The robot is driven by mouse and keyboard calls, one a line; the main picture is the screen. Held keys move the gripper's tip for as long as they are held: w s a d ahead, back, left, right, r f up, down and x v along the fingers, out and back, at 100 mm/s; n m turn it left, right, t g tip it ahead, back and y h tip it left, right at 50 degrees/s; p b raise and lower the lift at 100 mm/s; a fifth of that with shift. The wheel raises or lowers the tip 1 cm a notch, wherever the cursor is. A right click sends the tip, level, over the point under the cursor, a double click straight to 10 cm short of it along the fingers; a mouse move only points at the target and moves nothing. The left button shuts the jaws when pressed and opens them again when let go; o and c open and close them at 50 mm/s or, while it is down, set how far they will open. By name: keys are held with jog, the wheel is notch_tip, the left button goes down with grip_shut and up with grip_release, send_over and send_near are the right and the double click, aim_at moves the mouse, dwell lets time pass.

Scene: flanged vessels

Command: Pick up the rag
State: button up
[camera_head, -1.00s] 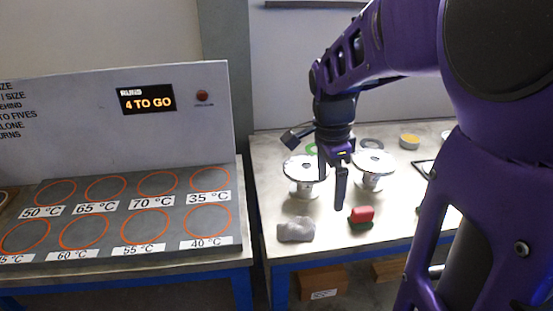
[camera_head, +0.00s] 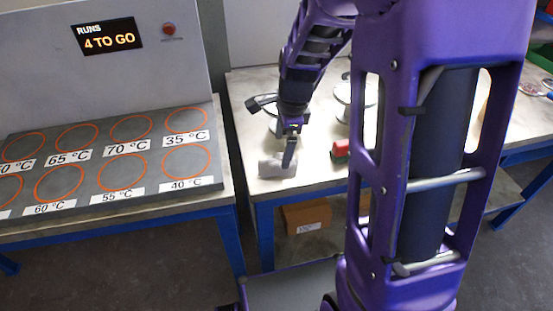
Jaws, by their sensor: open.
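The rag (camera_head: 275,166) is a crumpled light grey cloth lying near the front left of the right-hand table (camera_head: 262,187). My gripper (camera_head: 289,160) points down at the rag's right side, with its fingers open. A fingertip overlaps the rag's right part in the picture. I cannot tell whether it touches the cloth. One finger hides part of the other and part of the rag.
A red and green block (camera_head: 341,148) lies right of the rag. White flanged vessels (camera_head: 343,93) stand behind, partly hidden by my arm. Left is a bench with a dark panel (camera_head: 100,170) of orange rings and temperature labels. A cardboard box (camera_head: 306,215) sits under the table.

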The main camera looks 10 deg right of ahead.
aim_at(279, 160)
jog(key=f, duration=0.3)
jog(key=w+f+b, duration=0.1)
jog(key=f, duration=0.1)
jog(key=shift+a+f, duration=0.1)
jog(key=shift+a, duration=0.15)
jog(key=c, duration=1.4)
jog(key=shift+c, duration=0.2)
notch_tip(279, 160, up, 10)
jog(key=p, duration=0.2)
